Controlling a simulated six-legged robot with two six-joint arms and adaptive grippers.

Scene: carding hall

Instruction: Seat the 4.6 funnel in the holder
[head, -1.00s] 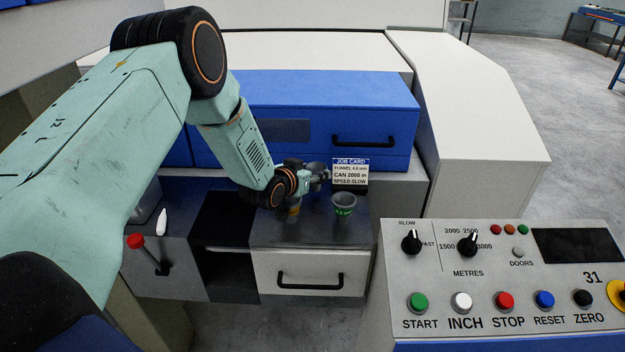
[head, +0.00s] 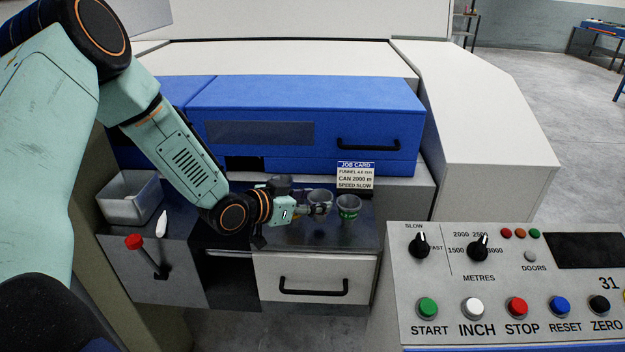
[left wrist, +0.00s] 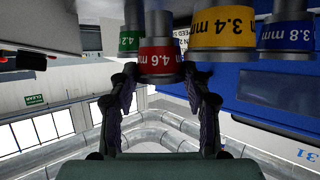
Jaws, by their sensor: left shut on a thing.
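The 4.6 funnel (left wrist: 158,58), grey with a red band, stands between the fingers of my left gripper (left wrist: 160,82) in the left wrist view. The fingers are shut on its sides. In the head view my left gripper (head: 304,209) reaches in from the left, low over the drawer top, at a grey cup-shaped funnel (head: 320,199); its band colour does not show there. A funnel with a green band (head: 348,206) stands just right of it. I cannot make out the holder for certain. My right gripper is not in view.
In the left wrist view, green 4.2 (left wrist: 129,40), yellow 3.4 (left wrist: 222,28) and blue 3.8 (left wrist: 287,36) funnels crowd around. The job card (head: 355,175) stands behind.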

